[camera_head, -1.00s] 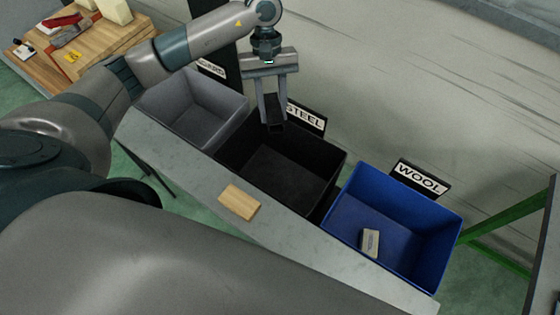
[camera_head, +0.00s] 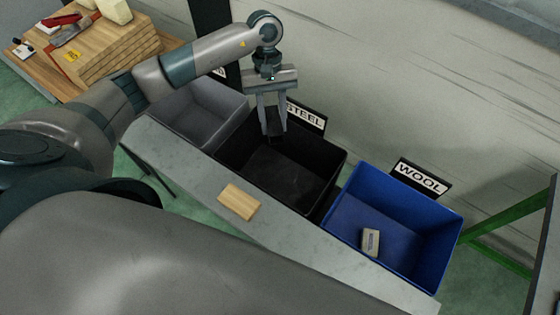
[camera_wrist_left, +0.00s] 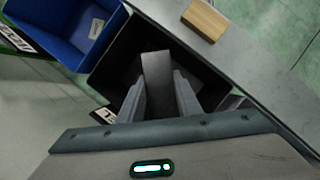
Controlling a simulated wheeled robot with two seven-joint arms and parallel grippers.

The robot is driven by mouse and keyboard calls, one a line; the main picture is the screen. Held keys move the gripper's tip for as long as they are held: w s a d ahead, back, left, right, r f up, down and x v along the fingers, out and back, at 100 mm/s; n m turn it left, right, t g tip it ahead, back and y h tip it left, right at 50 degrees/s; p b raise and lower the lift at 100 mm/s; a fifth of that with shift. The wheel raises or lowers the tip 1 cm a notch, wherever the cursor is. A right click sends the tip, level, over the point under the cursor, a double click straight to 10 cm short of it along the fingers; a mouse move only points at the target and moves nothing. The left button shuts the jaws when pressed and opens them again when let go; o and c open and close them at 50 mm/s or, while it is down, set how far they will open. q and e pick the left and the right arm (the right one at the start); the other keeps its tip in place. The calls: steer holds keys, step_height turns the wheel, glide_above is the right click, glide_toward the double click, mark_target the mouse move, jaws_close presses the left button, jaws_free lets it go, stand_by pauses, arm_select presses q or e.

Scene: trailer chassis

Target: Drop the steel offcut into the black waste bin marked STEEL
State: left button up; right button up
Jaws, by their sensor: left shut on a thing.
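The black waste bin (camera_head: 320,203) with the STEEL sign (camera_head: 305,115) stands in the middle of a row of bins. My left gripper (camera_head: 274,130) is over the back left part of this bin, pointing down, fingers at about rim height. In the left wrist view the gripper (camera_wrist_left: 160,100) is shut on the steel offcut (camera_wrist_left: 156,68), a flat grey piece that sticks out beyond the fingertips over the dark bin (camera_wrist_left: 112,66). In the head view the offcut looks dark between the fingers and is hard to make out. My right gripper is not in view.
A grey bin (camera_head: 200,110) stands left of the black bin. A wooden block (camera_head: 239,201) lies on the grey ledge (camera_head: 290,245) in front. A wall rises behind.

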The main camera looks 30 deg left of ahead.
arm_select(q)
steer(key=shift+f, duration=0.35)
steer(key=o, duration=1.3)
steer(key=shift+c, duration=0.2)
steer(key=shift+w+a+r+b, duration=0.15)
steer(key=shift+w+r+b, duration=0.05)
steer(key=shift+r+b, duration=0.2)
steer(key=b+v, duration=0.5)
steer(key=v, duration=1.1)
steer(key=shift+r, duration=0.3)
